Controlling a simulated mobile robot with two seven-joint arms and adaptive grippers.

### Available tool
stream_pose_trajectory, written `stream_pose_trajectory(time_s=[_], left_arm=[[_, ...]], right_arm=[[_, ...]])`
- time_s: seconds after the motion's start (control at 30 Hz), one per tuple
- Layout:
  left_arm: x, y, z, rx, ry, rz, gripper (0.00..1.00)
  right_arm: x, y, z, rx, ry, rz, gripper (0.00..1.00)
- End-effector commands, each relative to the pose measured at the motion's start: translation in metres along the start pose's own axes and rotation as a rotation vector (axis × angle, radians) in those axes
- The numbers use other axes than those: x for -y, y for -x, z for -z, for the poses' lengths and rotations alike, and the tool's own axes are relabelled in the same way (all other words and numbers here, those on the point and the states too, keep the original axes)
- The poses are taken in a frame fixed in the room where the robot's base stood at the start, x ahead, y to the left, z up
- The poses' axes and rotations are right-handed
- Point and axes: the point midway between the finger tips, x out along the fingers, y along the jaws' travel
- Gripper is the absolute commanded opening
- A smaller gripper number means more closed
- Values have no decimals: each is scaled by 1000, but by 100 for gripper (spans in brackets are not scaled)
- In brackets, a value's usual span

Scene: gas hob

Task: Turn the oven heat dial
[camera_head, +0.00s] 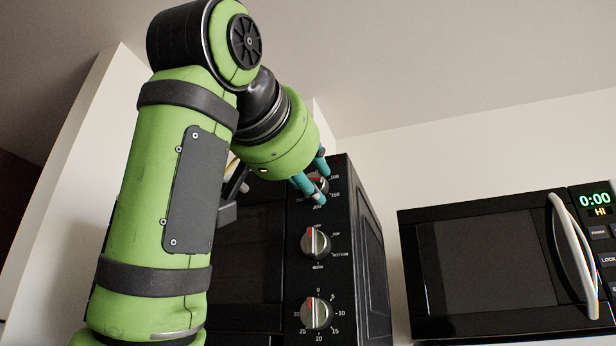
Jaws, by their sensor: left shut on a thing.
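The black oven (373,262) stands in the middle, with a column of round dials on its front panel. My left gripper (316,188) is at the top dial (318,183), with its teal fingertips on either side of the knob. It is shut on that dial, which is partly hidden by the fingers. The middle dial (315,243) has markings for top and bottom around it. The lowest dial (316,313) has numbers around it. Both lower dials are untouched and have red marks at the top. My right gripper is not in view.
A black microwave (487,265) with a curved silver handle (573,255) stands to the right, its display showing 0:00. A white panel (72,170) rises at the left. My green left arm covers much of the oven's front.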

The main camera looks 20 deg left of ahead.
Motion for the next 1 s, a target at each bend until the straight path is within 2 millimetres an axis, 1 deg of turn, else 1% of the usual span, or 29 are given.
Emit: stream_pose_trajectory(time_s=[0.47, 1.0], left_arm=[[1, 1, 2, -6, -453, 4, 0], [2, 1, 3, -7, -964, 8, 0]], right_arm=[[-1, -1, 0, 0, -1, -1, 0], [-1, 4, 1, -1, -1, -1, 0]])
